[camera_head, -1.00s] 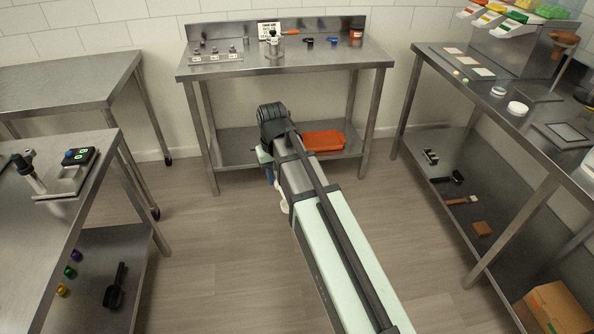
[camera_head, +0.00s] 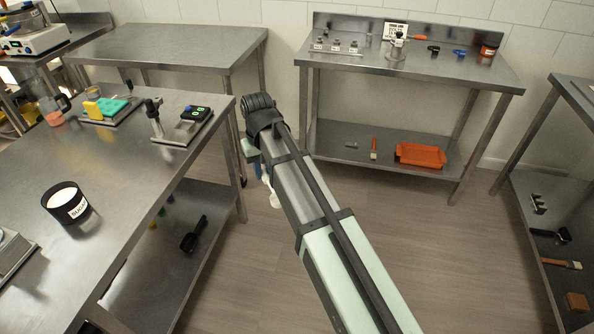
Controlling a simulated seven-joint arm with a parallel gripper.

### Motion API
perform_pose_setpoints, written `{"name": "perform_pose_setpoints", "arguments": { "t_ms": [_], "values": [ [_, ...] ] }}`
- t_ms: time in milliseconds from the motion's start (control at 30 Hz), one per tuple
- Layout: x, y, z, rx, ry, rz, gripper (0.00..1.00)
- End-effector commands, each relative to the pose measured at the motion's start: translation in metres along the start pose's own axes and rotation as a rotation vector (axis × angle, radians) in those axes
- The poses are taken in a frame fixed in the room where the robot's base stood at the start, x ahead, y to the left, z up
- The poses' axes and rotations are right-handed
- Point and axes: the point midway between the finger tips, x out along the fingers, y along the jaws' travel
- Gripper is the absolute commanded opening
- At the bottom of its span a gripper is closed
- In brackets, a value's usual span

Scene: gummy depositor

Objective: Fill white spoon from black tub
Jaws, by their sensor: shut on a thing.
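The black tub (camera_head: 66,207) stands upright on the left steel table, with white contents up near its rim and a white label on its side. My gripper (camera_head: 265,176) is mostly hidden behind my arm, past the right edge of that table. It is shut on the white spoon (camera_head: 274,199), which hangs down below it over the floor. The tub is well to the left of my gripper, not touching it. I cannot tell whether the spoon's bowl holds anything.
The back table (camera_head: 400,75) holds small tools, with an orange tray (camera_head: 420,155) below.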

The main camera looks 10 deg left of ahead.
Motion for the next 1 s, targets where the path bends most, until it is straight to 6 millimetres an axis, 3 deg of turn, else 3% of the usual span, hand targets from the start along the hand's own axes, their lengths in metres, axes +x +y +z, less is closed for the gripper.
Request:
{"name": "perform_pose_setpoints", "arguments": {
  "t_ms": [33,400,1000],
  "values": [
    [-0.003,-0.018,-0.010,-0.027,0.000,0.000,0.00],
    [-0.023,-0.146,-0.050,-0.197,0.001,0.000,0.00],
    [-0.064,-0.380,-0.090,-0.455,0.001,-0.001,0.00]
  ]
}}
